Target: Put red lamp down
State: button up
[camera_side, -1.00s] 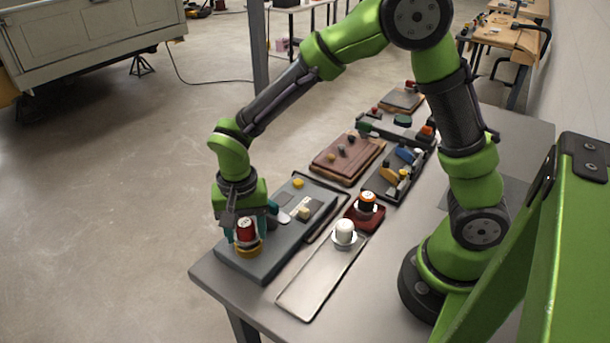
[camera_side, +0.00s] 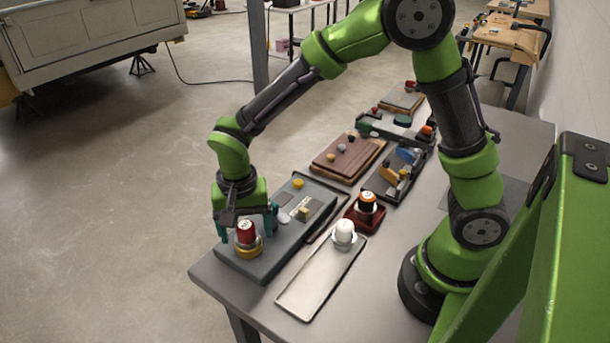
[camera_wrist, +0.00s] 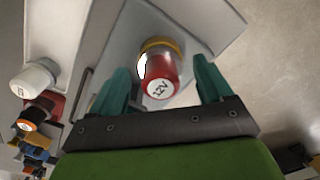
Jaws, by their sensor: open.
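The red lamp (camera_side: 246,232) stands upright in a yellow ring (camera_side: 248,248) at the near end of a grey panel (camera_side: 262,262). In the wrist view the red lamp (camera_wrist: 160,75) shows its "12V" top, with the yellow ring (camera_wrist: 162,45) behind it. My gripper (camera_side: 246,222) is open just above and around the lamp. In the wrist view its teal fingers (camera_wrist: 165,80) are spread on both sides, with gaps to the lamp.
A white lamp (camera_side: 345,230) stands on a pale tray (camera_side: 308,288) right of the panel. An orange and black lamp (camera_side: 367,201) stands on a dark red base (camera_side: 376,222). A brown board (camera_side: 340,165) and a dark tray of coloured parts (camera_side: 385,195) lie farther back.

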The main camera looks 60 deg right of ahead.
aim_at(245, 225)
notch_tip(245, 225, up, 12)
jog(key=s+d+r+n+t+y, duration=0.2)
jog(key=s+d+r+n+t, duration=0.3)
jog(key=s+d, duration=0.6)
jog(key=shift+s+d+r+t, duration=0.15)
jog(key=shift+s+r+t, duration=0.55)
jog(key=shift+t, duration=0.4)
jog(key=shift+c, duration=0.4)
